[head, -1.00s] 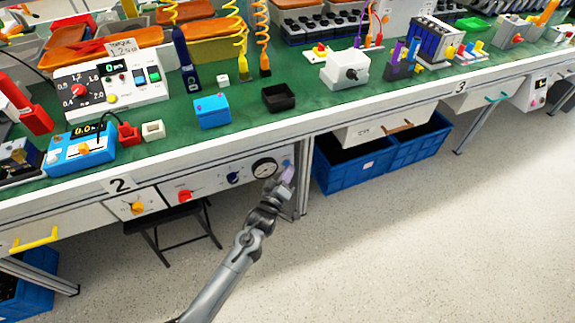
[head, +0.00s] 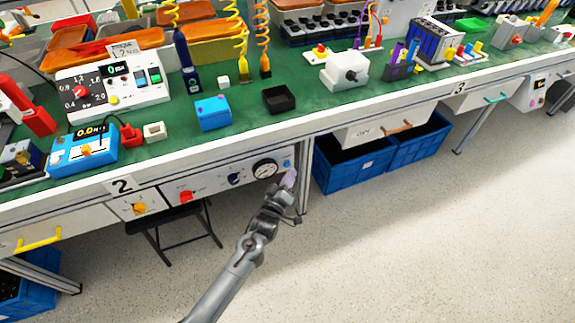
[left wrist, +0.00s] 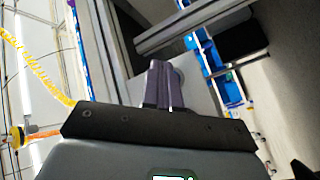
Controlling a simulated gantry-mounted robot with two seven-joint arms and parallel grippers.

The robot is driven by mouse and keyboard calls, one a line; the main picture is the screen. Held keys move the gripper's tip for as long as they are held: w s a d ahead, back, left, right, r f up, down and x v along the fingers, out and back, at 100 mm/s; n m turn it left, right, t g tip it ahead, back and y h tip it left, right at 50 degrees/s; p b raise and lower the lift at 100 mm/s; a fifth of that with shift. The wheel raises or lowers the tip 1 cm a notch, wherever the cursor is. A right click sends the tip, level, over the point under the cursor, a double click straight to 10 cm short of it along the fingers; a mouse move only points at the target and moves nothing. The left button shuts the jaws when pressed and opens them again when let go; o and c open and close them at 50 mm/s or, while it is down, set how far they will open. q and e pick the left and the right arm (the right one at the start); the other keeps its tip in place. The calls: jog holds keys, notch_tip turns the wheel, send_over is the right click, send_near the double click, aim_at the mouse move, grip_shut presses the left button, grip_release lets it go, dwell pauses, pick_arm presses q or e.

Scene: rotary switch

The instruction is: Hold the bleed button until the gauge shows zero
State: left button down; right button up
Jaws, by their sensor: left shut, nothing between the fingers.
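The round gauge (head: 265,169) sits on the front panel under the bench, with a white face and dark rim. Its needle is too small to read. A small blue button (head: 287,163) shows just right of the gauge; I take it for the bleed button. My left gripper (head: 290,179) is shut and empty, just below the button and apart from it in the picture. In the left wrist view its closed fingers (left wrist: 163,84) point at a pale grey surface. My right gripper is not in view.
A bench leg (head: 304,180) stands right of the gripper. A black stool (head: 175,228) is below left, and blue crates (head: 345,174) stand right. The floor in front is clear.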

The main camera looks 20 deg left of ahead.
pick_arm(q)
jog(key=s+d+p, duration=0.2)
jog(key=s+d, duration=0.1)
jog(key=shift+s+d+p, duration=0.3)
dwell(0.5)
